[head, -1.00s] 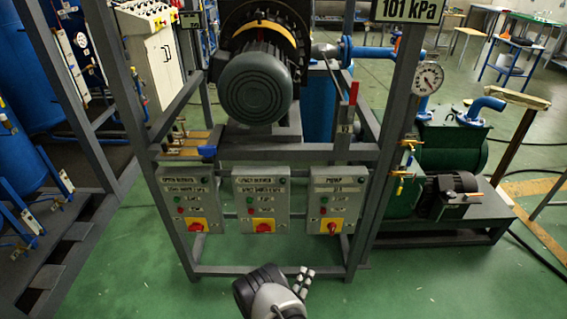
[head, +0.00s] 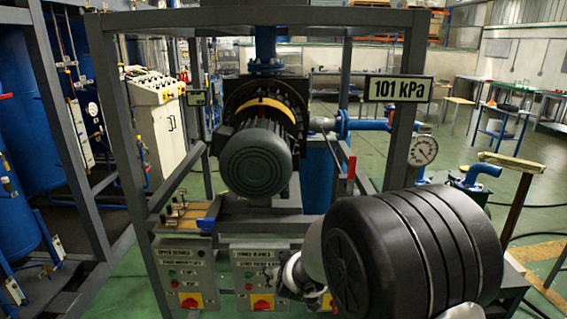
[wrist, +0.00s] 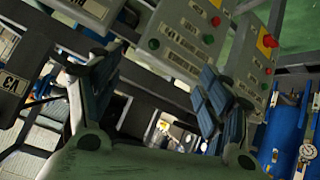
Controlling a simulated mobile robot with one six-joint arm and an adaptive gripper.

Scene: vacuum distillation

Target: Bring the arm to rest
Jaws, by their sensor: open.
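My gripper (wrist: 152,98) shows in the wrist view with its two padded fingers spread apart. Nothing is seen between them except background. In the head view my arm is raised at the lower right, its large black joint close to the camera. The arm's far end is by the switch boxes, in front of the right-hand ones; I cannot tell its gap to them. The wrist view is tilted and shows a grey control box (wrist: 185,40) with red and green buttons beyond the fingers.
A grey steel frame carries a dark motor (head: 256,160) and switch boxes, including the left one (head: 183,262). A 101 kPa display (head: 399,89) and a pressure gauge (head: 423,150) are at the right. Blue tanks (head: 30,140) stand at the left.

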